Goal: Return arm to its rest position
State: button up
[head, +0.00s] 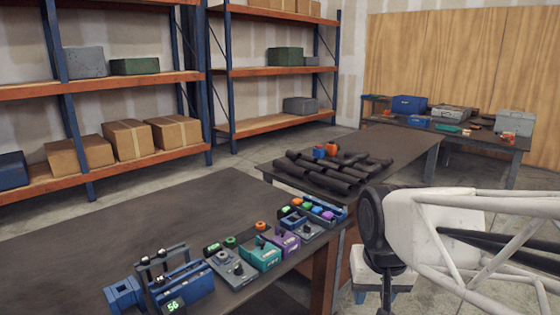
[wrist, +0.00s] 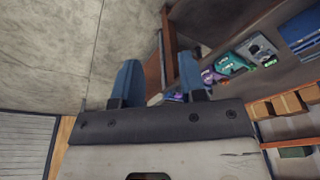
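My gripper (wrist: 160,60) shows in the wrist view as two blue fingers standing well apart, with nothing held between them. It is off the bench, with grey concrete floor beyond the left finger and the edge of a dark bench beyond the right one. In the head view a white tubular arm structure with a dark round joint fills the right side; I cannot make out the gripper's fingers there. Dark pipes (head: 335,170) lie in a pile on the far part of the bench, apart from the arm.
The dark workbench (head: 110,225) carries blue fixtures (head: 180,285), a teal device (head: 260,254) and a purple device (head: 286,241) along its front edge. Orange-shelved racks (head: 100,85) stand behind it. A back table (head: 480,138) holds cases. Open floor lies between the benches and racks.

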jog(key=s+d+f, duration=0.1)
jog(key=s+d, duration=0.1)
jog(key=s, duration=0.5)
jog(key=shift+d+f+n, duration=0.15)
jog(key=shift+n, duration=0.15)
jog(key=shift+w, duration=0.1)
dwell(2.3)
